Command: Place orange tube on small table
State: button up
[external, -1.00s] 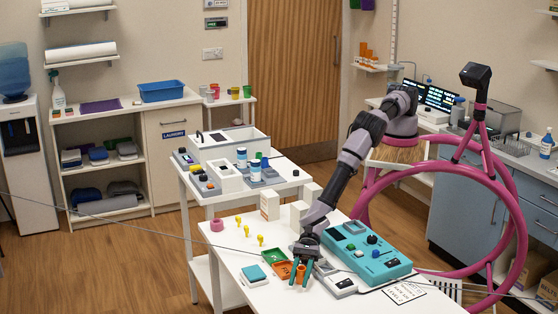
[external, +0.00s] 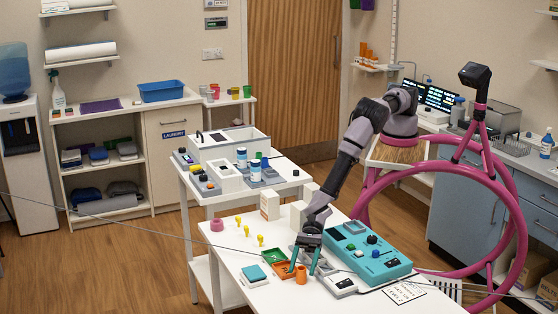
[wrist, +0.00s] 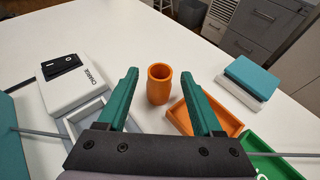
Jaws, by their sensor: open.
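The orange tube (external: 301,276) stands upright on the white front table (external: 226,262). In the wrist view the tube (wrist: 158,86) stands between and just beyond my fingertips, with a gap on each side. My gripper (external: 302,269) is open above the front table, its teal fingers spread either side of the tube. The gripper also shows in the wrist view (wrist: 158,88), empty. A small white side table (external: 229,101) with coloured cups stands against the back wall. I cannot tell which table the task calls small.
An orange tray (wrist: 207,122) and a green tray (wrist: 268,147) lie beside my right finger in the wrist view. A grey tray (wrist: 88,108) and the white charge box (wrist: 73,82) are on the left. The large teal panel (external: 371,247) stands nearby; a teal-topped block (external: 254,273) lies apart.

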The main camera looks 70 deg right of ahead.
jog(key=v, duration=0.7)
jog(key=shift+d+r, duration=0.1)
jog(key=shift+d, duration=0.15)
